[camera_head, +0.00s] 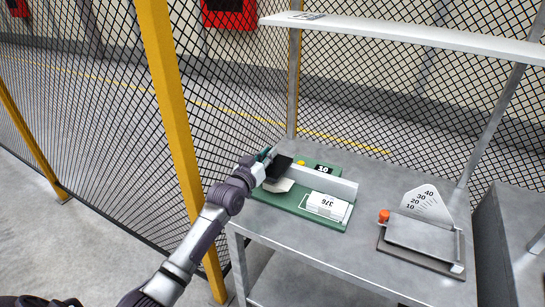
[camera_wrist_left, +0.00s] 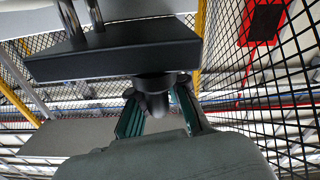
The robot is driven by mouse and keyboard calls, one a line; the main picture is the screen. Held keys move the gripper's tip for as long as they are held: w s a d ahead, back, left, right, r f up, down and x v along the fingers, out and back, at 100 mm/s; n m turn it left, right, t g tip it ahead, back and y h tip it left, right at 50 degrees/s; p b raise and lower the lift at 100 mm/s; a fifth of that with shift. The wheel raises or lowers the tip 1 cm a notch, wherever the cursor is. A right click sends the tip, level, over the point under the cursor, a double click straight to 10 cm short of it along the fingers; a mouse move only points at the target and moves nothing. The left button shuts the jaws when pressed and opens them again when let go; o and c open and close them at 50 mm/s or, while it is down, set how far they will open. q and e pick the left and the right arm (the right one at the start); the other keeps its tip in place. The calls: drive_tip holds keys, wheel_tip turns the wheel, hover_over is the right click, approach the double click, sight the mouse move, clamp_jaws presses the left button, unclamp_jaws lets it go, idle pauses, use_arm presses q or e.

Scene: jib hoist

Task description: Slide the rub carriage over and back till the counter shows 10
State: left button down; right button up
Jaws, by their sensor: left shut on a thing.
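The rub carriage (camera_head: 279,166) is a dark block at the left end of a pale rail (camera_head: 325,183) on a green base (camera_head: 310,217). My left gripper (camera_head: 266,156) is at the carriage. In the left wrist view, its teal-padded fingers (camera_wrist_left: 158,112) are shut around a dark knob (camera_wrist_left: 155,86) under the dark carriage block (camera_wrist_left: 115,50). A white card (camera_head: 327,206) on the base's front right carries digits like 376. My right gripper is not in view.
The grey bench (camera_head: 372,182) also holds a tilted plate device (camera_head: 422,236) with an orange knob (camera_head: 384,215) and a 10–40 scale. A shelf (camera_head: 400,37) runs above. Wire mesh and a yellow post (camera_head: 168,90) stand left of the bench.

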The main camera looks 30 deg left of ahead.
use_arm(q)
drive_tip(key=shift+a, duration=0.25)
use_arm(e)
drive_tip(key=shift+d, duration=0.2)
use_arm(q)
drive_tip(key=c, duration=1.2)
unclamp_jaws()
drive_tip(key=shift+a, duration=0.15)
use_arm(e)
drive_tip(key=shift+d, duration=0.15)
use_arm(q)
drive_tip(key=shift+s, duration=0.3)
drive_tip(key=s, duration=1.1)
drive_tip(key=shift+s+a, duration=0.15)
drive_tip(key=shift+s, duration=0.05)
